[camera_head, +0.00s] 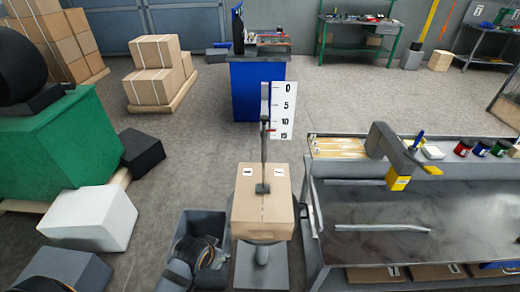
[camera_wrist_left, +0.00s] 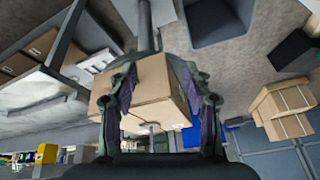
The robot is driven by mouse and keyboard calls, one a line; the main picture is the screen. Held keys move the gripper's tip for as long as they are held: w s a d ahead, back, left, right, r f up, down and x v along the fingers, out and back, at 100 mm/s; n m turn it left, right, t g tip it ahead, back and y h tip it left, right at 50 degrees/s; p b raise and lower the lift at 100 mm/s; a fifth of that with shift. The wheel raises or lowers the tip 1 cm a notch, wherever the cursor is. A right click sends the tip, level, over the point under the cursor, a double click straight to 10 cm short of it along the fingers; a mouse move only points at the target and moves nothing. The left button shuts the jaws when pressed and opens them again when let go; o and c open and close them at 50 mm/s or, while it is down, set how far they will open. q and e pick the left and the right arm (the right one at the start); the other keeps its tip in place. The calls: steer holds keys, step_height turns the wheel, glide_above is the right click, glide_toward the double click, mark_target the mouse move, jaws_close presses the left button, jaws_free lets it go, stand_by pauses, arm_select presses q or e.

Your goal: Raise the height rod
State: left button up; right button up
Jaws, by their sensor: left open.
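The height rod (camera_head: 263,150) is a thin dark upright rod with a small red part near its upper end. Its dark foot rests on the top of a cardboard box (camera_head: 250,215). A white scale (camera_head: 283,110) marked 0, 5, 10 and 15 stands behind the rod. My left gripper (camera_head: 208,250) is low and left of the box, apart from the rod. In the left wrist view, its two fingers (camera_wrist_left: 160,82) are spread, with the box (camera_wrist_left: 155,85) beyond them. I cannot tell the exact gap to the box. My right gripper is not in view.
The box sits on a grey pedestal (camera_head: 262,268). A grey bin (camera_head: 208,222) stands at its left, partly behind my gripper. A dark-topped workbench (camera_head: 440,240) with a grey and yellow device (camera_head: 398,183) is close at the right. Open floor (camera_head: 200,150) lies behind.

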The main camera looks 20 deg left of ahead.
arm_select(q)
steer(key=w+d+r+t+h, duration=0.1)
steer(key=w+d+r+t, duration=0.2)
steer(key=w+r+t, duration=0.85)
steer(key=t+h, duration=0.1)
steer(key=t, duration=0.1)
glide_toward(263, 120)
steer(key=w+p, duration=0.1)
steer(key=w, duration=0.3)
steer(key=w+p, duration=0.1)
steer(key=w, duration=0.4)
steer(key=shift+d+r, duration=0.15)
steer(key=shift+d, duration=0.1)
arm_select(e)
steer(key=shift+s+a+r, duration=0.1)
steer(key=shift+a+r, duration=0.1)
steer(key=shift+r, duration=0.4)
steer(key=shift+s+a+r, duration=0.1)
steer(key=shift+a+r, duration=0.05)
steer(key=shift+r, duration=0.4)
arm_select(q)
steer(key=shift+c, duration=0.3)
jaws_close()
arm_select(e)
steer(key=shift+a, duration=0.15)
